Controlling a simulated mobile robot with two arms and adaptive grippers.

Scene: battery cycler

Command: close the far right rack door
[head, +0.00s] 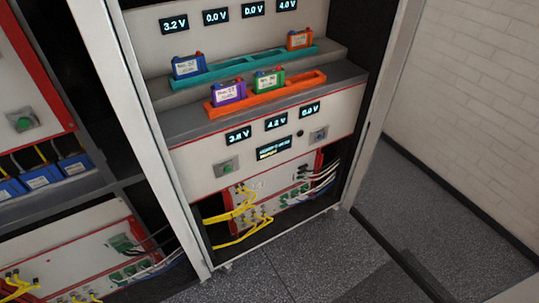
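The far right rack (180,215) stands open in the middle of the head view, its white frame around shelves and panels. No door panel covers its front, and I see its inside directly. A dark strip (385,245) runs over the floor from the rack's lower right corner towards the bottom edge; I cannot tell whether it is part of the door. A pale piece at the bottom right corner is cut off, and I cannot tell what it is. Neither of my grippers is in view.
Inside the rack are a teal tray (225,70) and an orange tray (295,87) with battery blocks. Yellow cables (240,235) hang at its lower front. Another open rack (60,225) stands left. A white brick wall (480,100) bounds the right. Grey floor (300,265) lies in front.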

